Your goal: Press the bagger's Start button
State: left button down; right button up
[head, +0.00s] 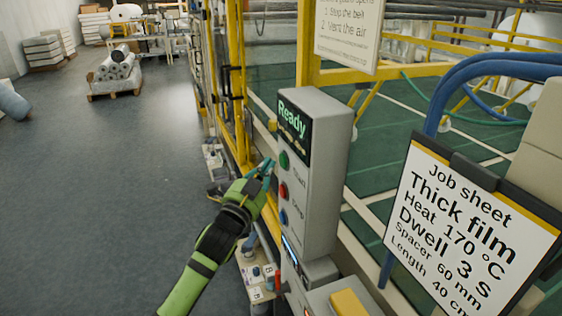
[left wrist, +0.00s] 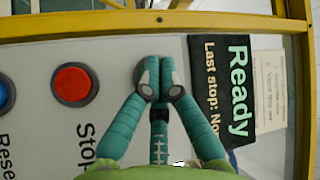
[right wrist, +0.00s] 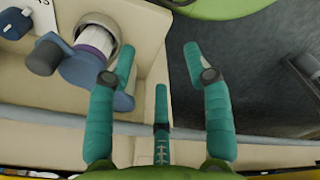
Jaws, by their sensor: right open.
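The bagger's grey control box (head: 323,160) has a screen reading "Ready" (head: 294,122). Below the screen are the green Start button (head: 284,159), the red Stop button (head: 283,190) and a blue Reset button (head: 283,217). My left gripper (head: 269,168) is right by the box face at Start. In the left wrist view its fingertips (left wrist: 152,76) are together, empty, between the screen (left wrist: 222,90) and the red button (left wrist: 75,83). They hide Start there; I cannot tell whether they touch it. My right gripper (right wrist: 158,70) is open with nothing between its fingers.
A job sheet (head: 470,215) stands right of the box. A yellow frame post (head: 238,80) rises behind it. In the right wrist view a blue-grey cylindrical fitting (right wrist: 85,72) is close to the left finger. Open floor (head: 100,180) lies left.

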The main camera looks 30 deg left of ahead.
pick_arm(q)
jog(key=shift+w+d, duration=0.1)
jog(key=shift+w, duration=0.05)
dwell(0.4)
jog(key=shift+w+d, duration=0.2)
